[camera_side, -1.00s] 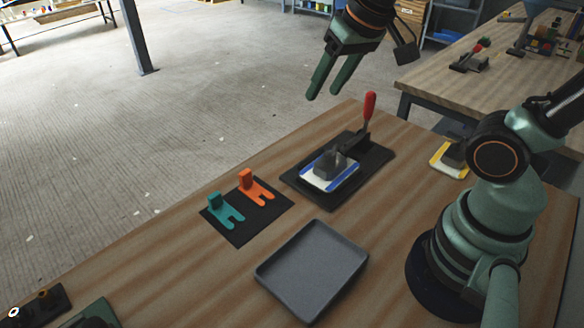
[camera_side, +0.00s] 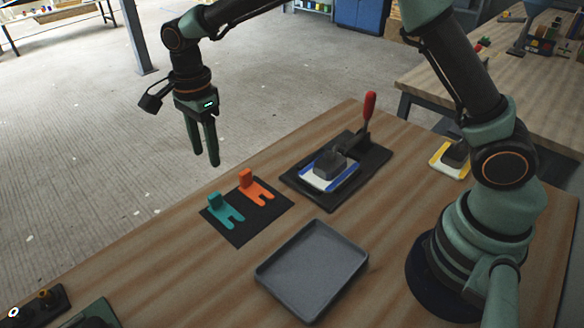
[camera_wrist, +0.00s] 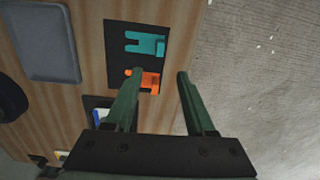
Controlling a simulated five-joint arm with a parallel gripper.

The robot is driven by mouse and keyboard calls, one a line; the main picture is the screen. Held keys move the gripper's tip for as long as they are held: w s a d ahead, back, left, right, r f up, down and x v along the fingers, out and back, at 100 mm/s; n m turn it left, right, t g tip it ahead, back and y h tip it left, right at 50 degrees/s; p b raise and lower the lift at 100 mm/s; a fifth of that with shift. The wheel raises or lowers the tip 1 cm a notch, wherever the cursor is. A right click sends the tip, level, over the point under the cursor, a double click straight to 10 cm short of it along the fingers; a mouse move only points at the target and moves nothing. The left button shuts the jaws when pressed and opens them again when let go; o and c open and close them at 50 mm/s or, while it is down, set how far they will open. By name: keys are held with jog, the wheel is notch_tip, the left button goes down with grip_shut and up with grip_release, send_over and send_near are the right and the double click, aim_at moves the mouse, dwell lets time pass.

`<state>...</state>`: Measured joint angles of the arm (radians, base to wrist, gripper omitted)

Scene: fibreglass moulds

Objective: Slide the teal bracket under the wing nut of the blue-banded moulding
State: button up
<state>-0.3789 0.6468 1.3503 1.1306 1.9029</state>
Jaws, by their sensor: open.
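The teal bracket (camera_side: 224,211), a forked plate with an upright block, lies on a black mat (camera_side: 240,236). It also shows in the wrist view (camera_wrist: 145,44), at the top. The blue-banded moulding (camera_side: 328,173) sits on a dark base plate (camera_side: 376,163) with a grey block on top and a red-handled lever (camera_side: 369,106) behind. I cannot make out a wing nut. In the wrist view only a corner of the moulding (camera_wrist: 101,113) shows, beside my finger. My gripper (camera_side: 205,162) is open and empty, pointing down above and behind the brackets; it shows in the wrist view (camera_wrist: 160,72).
An orange bracket (camera_side: 256,188) lies on the same mat, just right of the teal one. A grey tray (camera_side: 312,270) stands in front. A yellow-banded moulding (camera_side: 449,157) is at the right, near my arm's base. Bare wood lies left of the mat.

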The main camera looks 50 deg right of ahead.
aim_at(214, 195)
jog(key=shift+m, duration=0.3)
jog(key=f, duration=1.3)
jog(key=shift+w+a, duration=0.1)
jog(key=shift+a, duration=0.1)
grip_shut()
